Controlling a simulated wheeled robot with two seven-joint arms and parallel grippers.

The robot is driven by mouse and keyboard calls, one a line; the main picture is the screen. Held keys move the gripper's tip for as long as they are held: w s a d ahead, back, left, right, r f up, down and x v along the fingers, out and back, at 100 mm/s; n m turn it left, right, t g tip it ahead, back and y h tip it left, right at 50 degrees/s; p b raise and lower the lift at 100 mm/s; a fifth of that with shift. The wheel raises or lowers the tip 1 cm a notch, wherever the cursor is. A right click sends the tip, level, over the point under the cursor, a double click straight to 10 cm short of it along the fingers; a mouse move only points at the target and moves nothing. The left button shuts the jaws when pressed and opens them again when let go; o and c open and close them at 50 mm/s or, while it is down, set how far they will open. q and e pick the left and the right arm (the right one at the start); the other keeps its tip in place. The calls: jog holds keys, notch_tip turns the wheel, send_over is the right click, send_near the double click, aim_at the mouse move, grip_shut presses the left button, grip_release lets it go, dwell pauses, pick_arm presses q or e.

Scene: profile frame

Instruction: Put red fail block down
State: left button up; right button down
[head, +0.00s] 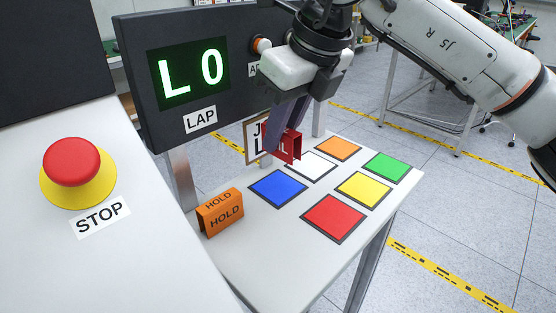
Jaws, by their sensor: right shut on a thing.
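The red fail block (292,147) is in the jaws of my right gripper (284,138), near the back edge of the small white table (262,238). The fingers hide much of the block, and only part of its white lettering shows. It appears just behind the white square (311,164); I cannot tell whether it touches the table. The red square (333,217) lies bare at the front of the coloured squares. My left gripper is not in view.
Blue (277,188), yellow (363,189), orange (338,148) and green (388,166) squares are bare. An orange HOLD block (220,213) stands at the table's left. A display panel (190,80) reads L0. A red stop button (71,162) is at left. A lettered sign (254,140) is partly hidden.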

aim_at(281, 147)
notch_tip(281, 147, down, 3)
jog(key=shift+w, duration=0.1)
notch_tip(281, 147, down, 4)
jog(key=shift+a+r+b, duration=0.1)
jog(key=shift+r+b, duration=0.05)
jog(key=shift+b, duration=0.2)
jog(key=shift+w+a, duration=0.1)
jog(key=shift+f, duration=0.2)
jog(key=c, duration=1.7)
grip_release()
jog(key=shift+o, duration=0.2)
jog(key=shift+r, duration=0.1)
